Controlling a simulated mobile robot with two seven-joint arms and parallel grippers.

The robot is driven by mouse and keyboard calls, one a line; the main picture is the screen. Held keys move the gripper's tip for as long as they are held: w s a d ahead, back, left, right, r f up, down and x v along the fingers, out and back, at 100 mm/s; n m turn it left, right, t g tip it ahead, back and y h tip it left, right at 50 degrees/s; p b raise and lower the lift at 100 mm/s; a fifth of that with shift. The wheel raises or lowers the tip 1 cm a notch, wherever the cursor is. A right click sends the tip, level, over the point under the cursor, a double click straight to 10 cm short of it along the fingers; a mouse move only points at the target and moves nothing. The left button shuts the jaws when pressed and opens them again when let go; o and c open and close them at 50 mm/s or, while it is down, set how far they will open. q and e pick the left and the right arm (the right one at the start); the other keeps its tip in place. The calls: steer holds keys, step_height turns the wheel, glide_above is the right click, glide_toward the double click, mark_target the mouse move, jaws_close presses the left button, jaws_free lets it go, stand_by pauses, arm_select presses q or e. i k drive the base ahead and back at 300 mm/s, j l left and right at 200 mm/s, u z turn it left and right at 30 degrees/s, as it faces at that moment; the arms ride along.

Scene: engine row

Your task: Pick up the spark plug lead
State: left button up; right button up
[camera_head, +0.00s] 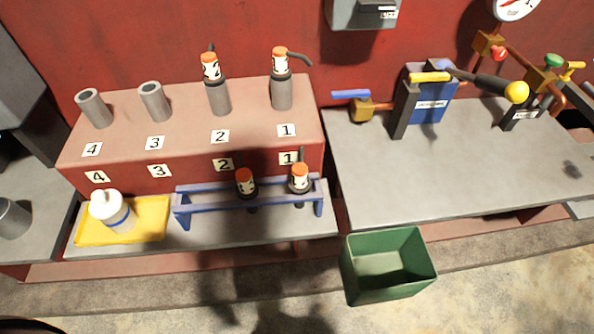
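Two leads with orange tops, white number labels and dark bent tails stand in grey tubes on the red block: the number 2 lead (211,68) and the number 1 lead (280,62). Two similar orange-topped pieces, one labelled 2 (245,182) and one labelled 1 (299,178), stand upright in the blue rack (215,204) in front of the block. The frame does not settle which of these the task means. Neither of my grippers is in view.
Empty grey tubes stand at 4 (94,108) and 3 (155,102) on the red block (190,140). A white bottle (110,210) sits on a yellow tray (155,215). A green bin (387,272) is in front. Valves and levers stand on the right bench (450,170).

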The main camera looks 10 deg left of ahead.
mark_target(299, 184)
steer(key=l+u, duration=0.15)
steer(key=u, duration=0.25)
steer(key=l+u, duration=0.2)
steer(key=u, duration=0.2)
steer(key=l+u, duration=0.2)
steer(key=u, duration=0.2)
steer(key=l+u, duration=0.15)
steer(key=u, duration=0.25)
steer(key=k+l+u, duration=0.2)
steer(key=k+l, duration=0.2)
steer(key=l, duration=0.25)
steer(key=k+l+u, duration=0.25)
steer(key=k+l, duration=0.25)
steer(key=i, duration=0.4)
